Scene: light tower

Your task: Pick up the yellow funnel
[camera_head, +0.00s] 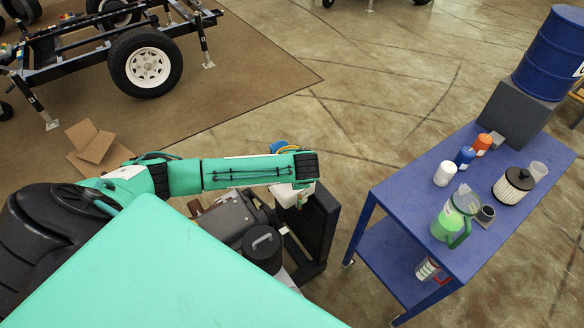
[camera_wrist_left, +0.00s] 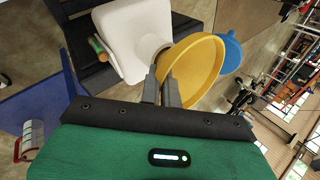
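The yellow funnel (camera_wrist_left: 195,72) fills the middle of the left wrist view, its wide mouth facing the camera. Only a thin yellow rim (camera_head: 290,149) shows in the head view, behind my left wrist. The funnel is at the neck of a white tank (camera_wrist_left: 134,36); whether it rests in the neck is hidden. The tank also shows under my arm in the head view (camera_head: 288,196). My left gripper (camera_wrist_left: 161,82) has its two fingers close together at the funnel's near rim. Whether they press on it is unclear. My right gripper is not in view.
A blue round object (camera_wrist_left: 231,50) is just beyond the funnel. The tank sits by a dark engine unit (camera_head: 235,220). A blue cart (camera_head: 400,190) with bottles, a green jug (camera_head: 447,225) and a filter (camera_head: 512,186) stands at right. Floor is clear between.

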